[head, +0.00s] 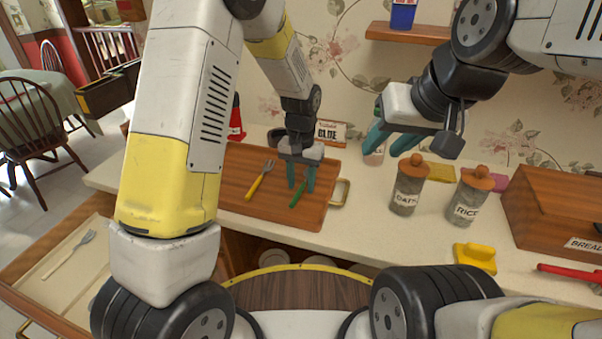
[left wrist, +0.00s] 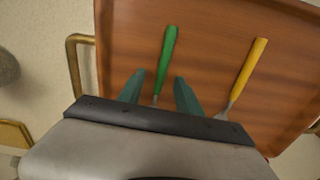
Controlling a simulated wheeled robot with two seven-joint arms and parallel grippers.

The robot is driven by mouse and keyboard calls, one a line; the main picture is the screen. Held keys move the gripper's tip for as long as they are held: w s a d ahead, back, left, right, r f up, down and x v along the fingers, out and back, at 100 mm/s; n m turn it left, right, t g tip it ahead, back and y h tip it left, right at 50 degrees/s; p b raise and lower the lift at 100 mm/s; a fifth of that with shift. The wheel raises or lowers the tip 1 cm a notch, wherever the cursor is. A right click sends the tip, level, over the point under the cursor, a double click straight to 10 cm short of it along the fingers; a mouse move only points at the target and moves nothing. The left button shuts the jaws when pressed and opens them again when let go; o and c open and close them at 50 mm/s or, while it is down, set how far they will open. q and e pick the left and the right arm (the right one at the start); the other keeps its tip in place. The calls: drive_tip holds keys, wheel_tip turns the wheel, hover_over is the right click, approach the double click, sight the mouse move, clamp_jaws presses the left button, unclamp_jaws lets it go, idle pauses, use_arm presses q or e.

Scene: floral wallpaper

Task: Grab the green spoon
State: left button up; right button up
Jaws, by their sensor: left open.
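The green spoon (head: 299,192) lies on a brown wooden tray (head: 233,199). In the left wrist view the green spoon (left wrist: 169,59) shows its handle pointing away, with its thin metal neck running down between my fingers. Its head is hidden behind my gripper. My left gripper (head: 301,188) points down over the tray with its teal fingers apart. In the left wrist view my left gripper (left wrist: 159,83) is open, one finger on each side of the spoon. My right gripper (head: 391,139) is open and empty, raised above the counter, away from the tray.
A yellow-handled fork (head: 260,181) lies left of the spoon. The tray has a metal handle (head: 341,191). Jars marked oats (head: 406,190) and rice (head: 466,200), a yellow object (head: 475,257) and a bread box (head: 560,215) stand to the right. An open drawer (head: 65,255) is at left.

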use_arm(q)
drive_tip(key=shift+f, duration=0.15)
drive_tip(key=shift+c, duration=0.2)
clamp_jaws()
